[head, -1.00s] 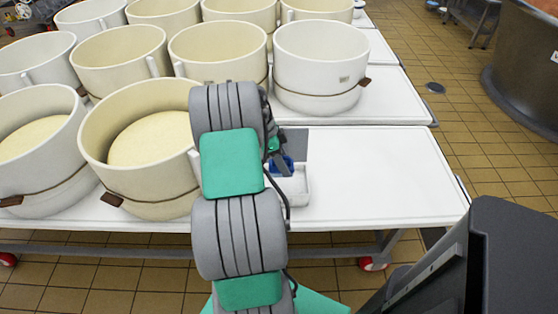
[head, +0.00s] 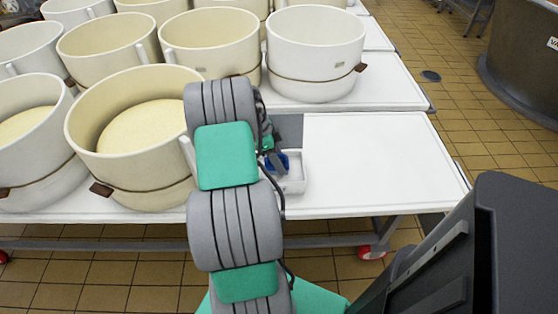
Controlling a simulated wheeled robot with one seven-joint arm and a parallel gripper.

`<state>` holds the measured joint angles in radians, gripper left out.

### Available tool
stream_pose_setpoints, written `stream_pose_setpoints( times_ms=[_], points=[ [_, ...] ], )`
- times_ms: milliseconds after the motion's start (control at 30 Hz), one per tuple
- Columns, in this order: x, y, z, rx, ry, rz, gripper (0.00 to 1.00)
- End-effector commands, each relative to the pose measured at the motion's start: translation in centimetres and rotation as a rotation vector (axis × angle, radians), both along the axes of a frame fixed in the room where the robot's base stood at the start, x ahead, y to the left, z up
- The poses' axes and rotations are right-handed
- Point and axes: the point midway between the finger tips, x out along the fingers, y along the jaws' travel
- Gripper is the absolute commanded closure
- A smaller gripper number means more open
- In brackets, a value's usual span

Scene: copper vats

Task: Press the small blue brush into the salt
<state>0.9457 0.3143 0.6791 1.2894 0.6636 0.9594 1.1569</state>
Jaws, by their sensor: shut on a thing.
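The small blue brush (head: 283,161) shows just right of my arm, low over a small white tray. My gripper (head: 273,154) is mostly hidden behind my arm's links and is shut on the brush. The white tray (head: 300,178) stands on the white table near its front edge, partly behind my arm. The salt itself is not visible; I cannot tell whether the brush touches anything inside the tray.
The white tabletop (head: 380,160) to the right is clear. A large cream tub (head: 135,180) stands close left of my arm, with several more behind. A copper vat (head: 520,60) stands at the far right.

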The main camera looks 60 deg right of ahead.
Motion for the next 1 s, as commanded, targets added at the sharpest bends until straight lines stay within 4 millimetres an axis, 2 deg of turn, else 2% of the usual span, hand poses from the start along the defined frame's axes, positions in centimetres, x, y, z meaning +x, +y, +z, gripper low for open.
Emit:
stream_pose_setpoints(
  times_ms=[1000],
  points=[
    [0.0, 0.0, -1.0, 0.0, 0.0, 0.0, 0.83]
  ],
)
